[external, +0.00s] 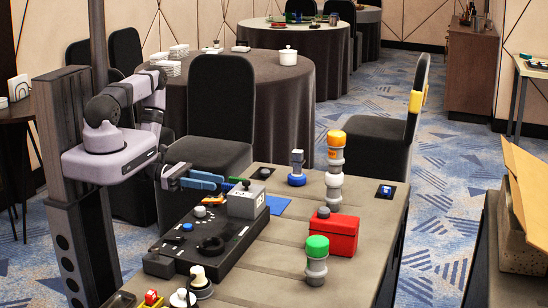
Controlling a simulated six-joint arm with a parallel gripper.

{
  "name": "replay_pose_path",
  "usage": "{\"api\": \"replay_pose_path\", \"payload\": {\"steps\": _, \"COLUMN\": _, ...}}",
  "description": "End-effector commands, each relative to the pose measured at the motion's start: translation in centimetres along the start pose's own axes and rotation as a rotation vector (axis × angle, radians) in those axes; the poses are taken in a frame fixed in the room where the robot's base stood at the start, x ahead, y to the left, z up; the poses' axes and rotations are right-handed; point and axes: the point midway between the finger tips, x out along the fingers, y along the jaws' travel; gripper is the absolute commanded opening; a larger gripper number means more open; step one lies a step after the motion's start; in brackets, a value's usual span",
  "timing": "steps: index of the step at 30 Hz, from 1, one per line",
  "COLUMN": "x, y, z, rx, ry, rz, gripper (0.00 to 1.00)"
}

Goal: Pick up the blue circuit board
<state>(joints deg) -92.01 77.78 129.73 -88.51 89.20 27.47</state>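A small dark-blue square piece (385,190) lies flat near the far right edge of the near table. It looks like a circuit board, but is too small to be sure. A flat bright-blue sheet (277,206) lies mid-table, partly hidden behind the black device; I cannot tell if it is a board. My gripper (221,183) has two blue fingers that look apart, with nothing seen between them. It hangs over the table's left side, near the grey box and well left of the dark-blue square.
A black control console (215,240) with a grey box (245,202) fills the table's left. A red box (334,233), an orange-topped stack (335,160), a green-capped cylinder (316,262) and a blue-based piece (297,178) stand right of it. The front right tabletop is clear.

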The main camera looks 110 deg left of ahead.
Motion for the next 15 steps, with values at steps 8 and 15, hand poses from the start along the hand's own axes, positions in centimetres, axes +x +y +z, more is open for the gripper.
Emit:
{"api": "replay_pose_path", "payload": {"steps": 8, "x": 1.7, "y": -0.2, "z": 0.1, "rx": -0.001, "ry": 0.0, "rz": -0.007, "gripper": 0.34}}
{"api": "replay_pose_path", "payload": {"steps": 15, "x": 2.0, "y": -0.1, "z": 0.1, "rx": 0.0, "ry": 0.0, "rz": -0.005, "gripper": 0.34}}
